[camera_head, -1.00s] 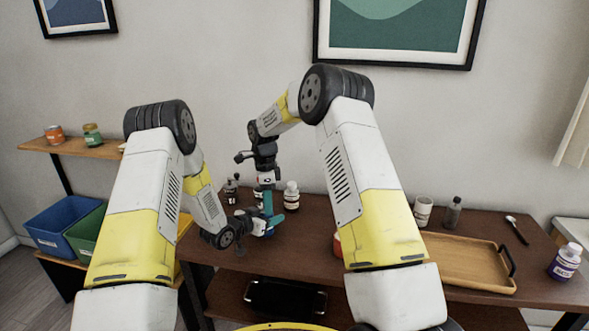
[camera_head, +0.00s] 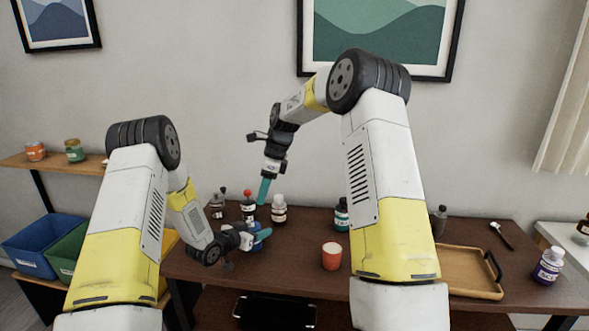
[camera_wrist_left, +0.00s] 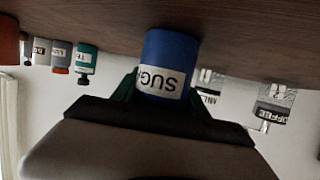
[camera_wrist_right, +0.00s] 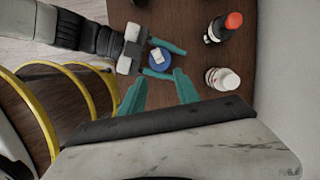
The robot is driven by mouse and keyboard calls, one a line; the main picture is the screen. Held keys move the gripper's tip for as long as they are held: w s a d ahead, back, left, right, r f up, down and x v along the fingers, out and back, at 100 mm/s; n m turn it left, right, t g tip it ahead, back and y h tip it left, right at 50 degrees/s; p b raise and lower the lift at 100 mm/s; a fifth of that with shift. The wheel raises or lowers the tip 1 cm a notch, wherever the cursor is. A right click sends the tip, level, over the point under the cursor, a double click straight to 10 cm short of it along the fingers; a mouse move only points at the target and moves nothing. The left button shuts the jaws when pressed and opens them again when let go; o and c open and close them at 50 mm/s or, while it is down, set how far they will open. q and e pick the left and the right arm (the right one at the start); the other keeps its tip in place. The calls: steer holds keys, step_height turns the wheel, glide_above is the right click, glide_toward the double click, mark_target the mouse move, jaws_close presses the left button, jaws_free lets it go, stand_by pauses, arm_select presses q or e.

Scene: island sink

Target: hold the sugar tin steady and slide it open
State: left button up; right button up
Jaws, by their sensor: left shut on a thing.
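The sugar tin (camera_head: 256,240) is a blue round tin with a white label, upright on the brown table. The label's letters read SUG in the left wrist view (camera_wrist_left: 166,62). My left gripper (camera_head: 258,236) is shut on the tin from the side, its teal fingers around it. The right wrist view shows the tin's blue top (camera_wrist_right: 160,58) with a white patch; I cannot tell whether it is closed. My right gripper (camera_wrist_right: 161,92) points down above the tin, clear of it, its teal fingers apart and nothing between them.
A dark red-capped bottle (camera_head: 248,207) and a white bottle (camera_head: 279,209) stand just behind the tin. A red cup (camera_head: 332,257) stands to its right. A wooden tray (camera_head: 462,283) lies farther right. Table between tin and cup is clear.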

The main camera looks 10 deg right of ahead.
steer(key=s+d+r+n+t, duration=0.1)
steer(key=s+d+r+n, duration=0.1)
steer(key=s+r, duration=0.3)
steer(key=s+d+r+n+t, duration=0.1)
steer(key=s+d+r+n, duration=0.1)
steer(key=s+r+n, duration=0.3)
steer(key=s+d+r+n+t+h, duration=0.1)
steer(key=s+d+r+n, duration=0.1)
steer(key=s+r+n, duration=0.2)
steer(key=shift+s+d+r, duration=0.4)
steer(key=shift+s+r, duration=0.55)
steer(key=shift+s, duration=1.25)
arm_select(q)
steer(key=o, duration=1.6)
steer(key=shift+c, duration=0.2)
